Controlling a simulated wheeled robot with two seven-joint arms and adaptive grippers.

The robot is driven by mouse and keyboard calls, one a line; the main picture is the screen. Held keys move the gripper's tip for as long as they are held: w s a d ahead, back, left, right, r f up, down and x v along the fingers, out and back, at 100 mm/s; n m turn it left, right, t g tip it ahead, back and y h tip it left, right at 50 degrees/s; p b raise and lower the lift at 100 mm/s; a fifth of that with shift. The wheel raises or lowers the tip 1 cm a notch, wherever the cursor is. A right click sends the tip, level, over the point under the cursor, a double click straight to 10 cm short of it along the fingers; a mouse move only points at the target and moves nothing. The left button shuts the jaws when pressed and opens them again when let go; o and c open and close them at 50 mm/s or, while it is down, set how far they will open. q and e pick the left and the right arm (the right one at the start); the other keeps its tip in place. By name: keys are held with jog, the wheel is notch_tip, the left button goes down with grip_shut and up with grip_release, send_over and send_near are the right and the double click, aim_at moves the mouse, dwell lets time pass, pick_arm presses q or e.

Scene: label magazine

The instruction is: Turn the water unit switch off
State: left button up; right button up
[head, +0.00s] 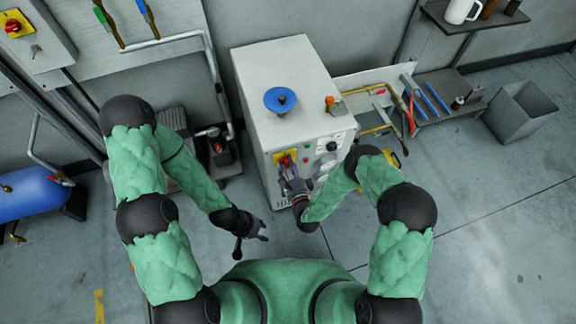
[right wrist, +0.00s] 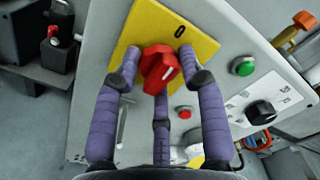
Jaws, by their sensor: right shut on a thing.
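The water unit (head: 292,95) is a pale grey cabinet in the middle of the head view. Its front panel carries a red rotary switch (right wrist: 160,68) on a yellow plate (right wrist: 196,45) marked with a "0". The switch also shows in the head view (head: 285,161). My right gripper (right wrist: 158,72) is at the switch, its purple-grey fingers around the red knob, which looks tilted. The fingers hide part of the plate. My left gripper (head: 250,242) hangs low left of the unit, away from it, its fingers looking spread and empty.
The panel also has a green button (right wrist: 243,66), a red button (right wrist: 184,112) and a black knob (right wrist: 262,113). Another yellow-plated red switch (head: 14,24) is on a wall box. A blue tank (head: 35,192) lies at left. A grey bin (head: 520,110) stands at right; floor there is clear.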

jog(key=shift+w+a+r+n, duration=0.25)
jog(key=shift+r+n, duration=0.1)
jog(key=shift+n, duration=0.05)
jog(key=o, duration=1.1)
jog(key=shift+s+a+f, duration=0.1)
jog(key=shift+a, duration=0.05)
jog(key=shift+s+f, duration=0.1)
jog(key=shift+s+d+f, duration=0.1)
jog(key=shift+s+d, duration=0.15)
jog(key=shift+s, duration=0.2)
jog(key=v, duration=1.1)
